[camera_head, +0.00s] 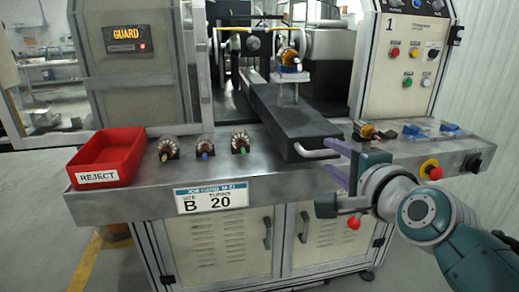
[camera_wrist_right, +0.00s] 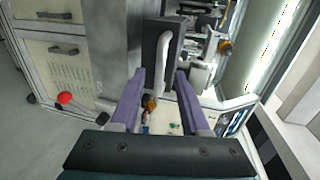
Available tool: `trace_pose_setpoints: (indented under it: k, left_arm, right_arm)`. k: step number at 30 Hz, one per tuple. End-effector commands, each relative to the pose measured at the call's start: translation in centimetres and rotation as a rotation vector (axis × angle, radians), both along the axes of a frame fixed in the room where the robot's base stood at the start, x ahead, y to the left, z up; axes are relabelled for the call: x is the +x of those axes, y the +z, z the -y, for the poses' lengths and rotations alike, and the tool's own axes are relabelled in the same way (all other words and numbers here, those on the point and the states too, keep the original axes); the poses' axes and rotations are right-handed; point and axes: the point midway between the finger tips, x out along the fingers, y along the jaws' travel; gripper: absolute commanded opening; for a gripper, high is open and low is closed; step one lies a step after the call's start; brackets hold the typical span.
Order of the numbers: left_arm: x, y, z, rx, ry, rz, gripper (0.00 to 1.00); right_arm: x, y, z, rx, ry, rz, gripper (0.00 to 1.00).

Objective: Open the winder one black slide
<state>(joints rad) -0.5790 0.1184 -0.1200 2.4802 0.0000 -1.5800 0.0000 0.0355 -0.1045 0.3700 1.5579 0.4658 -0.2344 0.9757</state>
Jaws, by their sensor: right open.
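The black slide (camera_head: 290,118) runs from inside the winder toward the front of the steel bench top. A pale bar handle (camera_head: 316,154) is on its front end. In the right wrist view the black slide (camera_wrist_right: 152,38) stands at top centre with the handle (camera_wrist_right: 163,62) in front of it. My right gripper (camera_head: 337,162) is open, its purple fingers pointing at the handle from the right. In the right wrist view the open gripper (camera_wrist_right: 160,74) has a finger on each side of the handle, with gaps visible. My left gripper is out of view.
A red REJECT bin (camera_head: 108,158) stands at the bench's left. Several wound armatures (camera_head: 202,148) line the bench. A clear stand with an armature (camera_head: 288,75) sits on the slide. A red-topped emergency button (camera_head: 431,170) is at right.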

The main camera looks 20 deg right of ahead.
Motion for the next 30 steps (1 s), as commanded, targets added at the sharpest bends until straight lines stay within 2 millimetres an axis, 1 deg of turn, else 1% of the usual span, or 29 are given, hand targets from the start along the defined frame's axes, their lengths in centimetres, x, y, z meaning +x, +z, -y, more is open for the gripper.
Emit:
trace_pose_setpoints:
  k: [1, 3, 6, 10, 15, 27, 29, 30]
  left_arm:
    - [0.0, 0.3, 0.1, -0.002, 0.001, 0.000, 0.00]
    - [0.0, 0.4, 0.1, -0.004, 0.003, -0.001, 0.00]
    - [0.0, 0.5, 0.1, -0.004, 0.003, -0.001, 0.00]
    - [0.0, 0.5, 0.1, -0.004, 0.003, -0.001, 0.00]
    - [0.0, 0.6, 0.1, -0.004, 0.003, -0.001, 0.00]
    - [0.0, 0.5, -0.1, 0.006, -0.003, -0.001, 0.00]
    - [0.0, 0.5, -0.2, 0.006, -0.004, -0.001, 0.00]
    - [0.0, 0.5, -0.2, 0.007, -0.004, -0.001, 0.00]
  right_arm:
    - [-1.1, 0.3, -0.3, 0.001, -0.001, -0.002, 0.46]
    - [-2.4, 0.5, -0.6, 0.000, -0.001, -0.003, 0.46]
    - [-3.9, 0.8, -0.9, 0.000, 0.000, -0.002, 0.46]
    - [-5.2, 1.1, -1.3, 0.001, 0.000, -0.001, 0.46]
    - [-5.7, 1.3, -1.4, 0.000, 0.001, 0.000, 0.46]
    - [-5.7, 1.3, -1.4, 0.000, 0.002, -0.001, 0.46]
    - [-5.8, 1.2, -1.7, -0.018, 0.020, -0.015, 0.46]
    - [-5.8, 1.1, -2.2, -0.049, 0.049, -0.038, 0.46]
